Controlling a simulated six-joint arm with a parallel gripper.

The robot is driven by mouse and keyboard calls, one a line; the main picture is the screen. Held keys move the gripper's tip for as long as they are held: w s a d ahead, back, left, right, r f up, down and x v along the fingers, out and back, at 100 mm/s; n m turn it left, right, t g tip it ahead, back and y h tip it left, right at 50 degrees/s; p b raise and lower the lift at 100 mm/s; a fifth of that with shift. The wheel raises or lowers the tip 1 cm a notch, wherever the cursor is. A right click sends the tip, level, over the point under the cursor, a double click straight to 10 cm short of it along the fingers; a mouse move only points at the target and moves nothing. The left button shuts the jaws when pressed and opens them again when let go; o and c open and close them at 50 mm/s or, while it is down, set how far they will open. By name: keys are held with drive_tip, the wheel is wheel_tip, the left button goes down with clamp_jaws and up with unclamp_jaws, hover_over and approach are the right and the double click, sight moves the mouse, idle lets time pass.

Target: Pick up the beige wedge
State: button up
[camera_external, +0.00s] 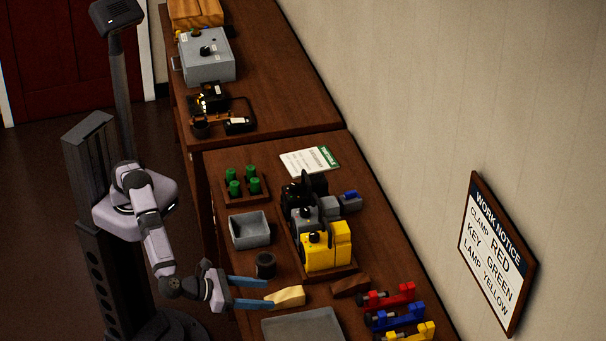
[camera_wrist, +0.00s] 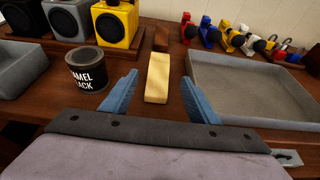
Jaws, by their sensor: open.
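The beige wedge (camera_external: 287,296) lies on the brown table in front of my gripper (camera_external: 268,292). In the wrist view the wedge (camera_wrist: 158,78) stands out as a pale yellow block, pointing away from me. My gripper (camera_wrist: 160,98) has two blue fingers, spread wide open. The near end of the wedge lies between the fingertips, with a gap on each side. The fingers do not appear to touch it.
A dark tin (camera_wrist: 87,72) stands left of the left finger. A grey tray (camera_wrist: 245,85) lies close to the right finger. A dark brown wedge (camera_external: 350,286) lies beyond the beige one. Red, blue and yellow clamps (camera_external: 395,318) sit at the right.

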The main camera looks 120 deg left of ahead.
sight(285, 294)
drive_tip(key=shift+p+x, duration=0.95)
drive_tip(key=shift+x, duration=2.75)
drive_tip(key=shift+a+r, duration=0.1)
drive_tip(key=shift+r, duration=0.05)
drive_tip(key=c, duration=1.2)
